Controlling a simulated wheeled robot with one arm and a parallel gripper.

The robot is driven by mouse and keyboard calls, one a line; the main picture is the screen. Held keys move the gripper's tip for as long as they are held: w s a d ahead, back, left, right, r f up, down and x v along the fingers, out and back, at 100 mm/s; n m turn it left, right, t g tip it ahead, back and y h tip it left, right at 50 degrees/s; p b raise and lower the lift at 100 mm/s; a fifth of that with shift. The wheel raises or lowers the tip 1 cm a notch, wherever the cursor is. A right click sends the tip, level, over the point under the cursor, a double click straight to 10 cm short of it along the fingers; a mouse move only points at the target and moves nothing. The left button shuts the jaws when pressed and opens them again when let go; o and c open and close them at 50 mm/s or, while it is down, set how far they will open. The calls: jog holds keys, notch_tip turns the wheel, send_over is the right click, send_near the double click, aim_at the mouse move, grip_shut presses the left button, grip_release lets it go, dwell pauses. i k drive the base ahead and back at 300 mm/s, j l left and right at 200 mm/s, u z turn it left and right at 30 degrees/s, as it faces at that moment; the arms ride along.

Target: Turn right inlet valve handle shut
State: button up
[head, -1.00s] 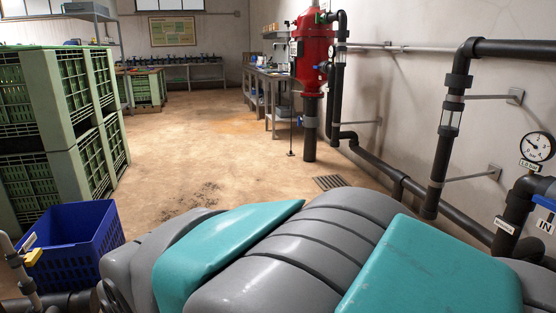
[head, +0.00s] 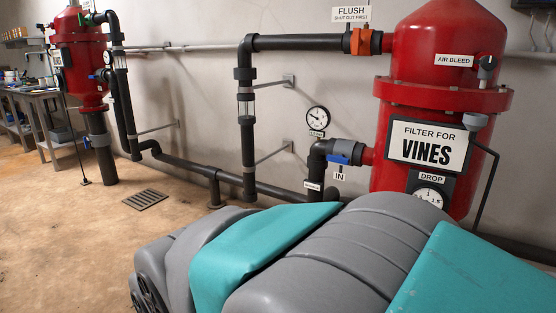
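The inlet valve of the right filter sits on the short black pipe above the "IN" label, right of centre in the head view. Its blue handle (head: 343,159) appears to lie roughly along that pipe. The pipe joins the large red filter (head: 420,112) marked "FILTER FOR VINES". Another blue handle (head: 93,77) shows small beside the other red filter (head: 80,68) at the far left. My gripper is not in view. My grey and teal body fills the lower part of the picture, below the valve.
An orange valve (head: 361,41) is on the upper pipe under the "FLUSH" label (head: 350,14). A low black pipe (head: 185,168) runs along the wall. Floor is open at left, around a drain grate (head: 145,199).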

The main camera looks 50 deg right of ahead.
aim_at(338, 159)
jog(key=z, duration=1.9)
